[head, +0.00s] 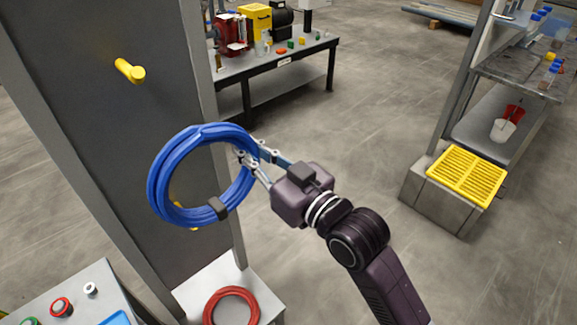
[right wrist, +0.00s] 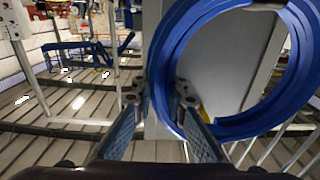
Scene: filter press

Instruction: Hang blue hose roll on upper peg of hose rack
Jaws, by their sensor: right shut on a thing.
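The blue hose roll (head: 172,167) is a coiled ring with a dark strap, in front of the grey hose rack (head: 95,105). My right gripper (head: 243,157) is shut on the right side of the roll and holds it upright. In the right wrist view the fingers (right wrist: 160,105) close on the roll's (right wrist: 170,60) near edge. The yellow upper peg (head: 130,71) is bare, above and left of the roll. A lower yellow peg (head: 180,205) is partly hidden behind the roll; I cannot tell whether they touch. My left gripper is not in view.
A red hose roll (head: 231,306) lies on the rack's light base. A control panel (head: 62,290) with buttons stands at the lower left. A workbench (head: 285,60) is behind, and a yellow grate (head: 467,175) is at right. Floor between them is clear.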

